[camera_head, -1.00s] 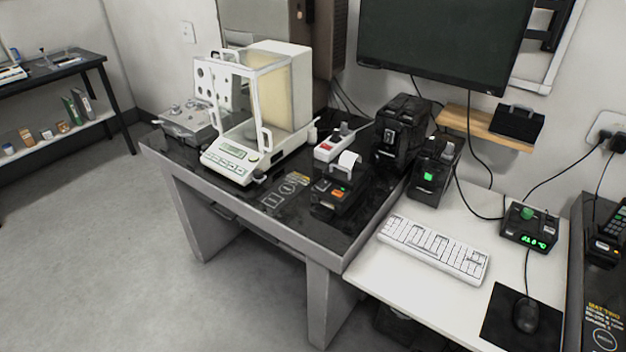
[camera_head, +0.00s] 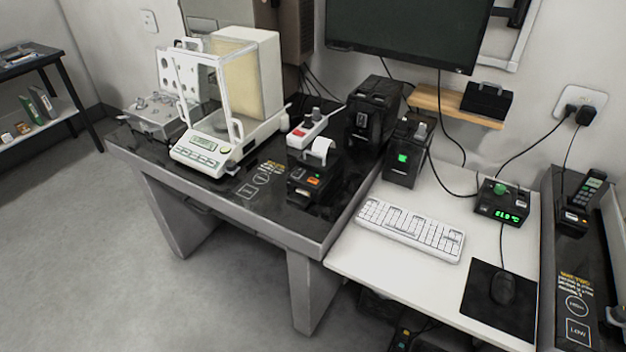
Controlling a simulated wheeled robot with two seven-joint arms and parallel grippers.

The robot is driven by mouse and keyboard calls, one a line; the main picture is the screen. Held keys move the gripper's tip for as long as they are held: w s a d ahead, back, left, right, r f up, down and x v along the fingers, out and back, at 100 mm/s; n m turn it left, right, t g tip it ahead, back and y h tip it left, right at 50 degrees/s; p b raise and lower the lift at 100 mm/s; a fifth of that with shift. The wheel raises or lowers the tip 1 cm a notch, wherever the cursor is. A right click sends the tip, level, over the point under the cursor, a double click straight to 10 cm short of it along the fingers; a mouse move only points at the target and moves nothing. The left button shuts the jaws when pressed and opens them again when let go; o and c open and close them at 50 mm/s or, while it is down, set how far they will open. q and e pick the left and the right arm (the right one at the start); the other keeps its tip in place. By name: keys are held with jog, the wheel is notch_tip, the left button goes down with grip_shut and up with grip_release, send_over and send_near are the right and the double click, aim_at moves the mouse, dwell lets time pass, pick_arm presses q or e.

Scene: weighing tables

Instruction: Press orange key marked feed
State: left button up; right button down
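A small black label printer (camera_head: 309,192) with a curl of white paper (camera_head: 321,150) stands on the dark weighing table (camera_head: 275,220). An orange key (camera_head: 314,182) shows on its front top, near a small green light; its lettering is too small to read. Neither of my grippers is in view, and nothing of mine touches the printer.
A white glass-sided balance (camera_head: 203,157) stands left of the printer. A white power strip (camera_head: 306,130) and black boxes (camera_head: 373,110) stand behind and right. A white desk (camera_head: 385,262) holds a keyboard (camera_head: 411,229) and mouse (camera_head: 503,289). Floor lies open at front left.

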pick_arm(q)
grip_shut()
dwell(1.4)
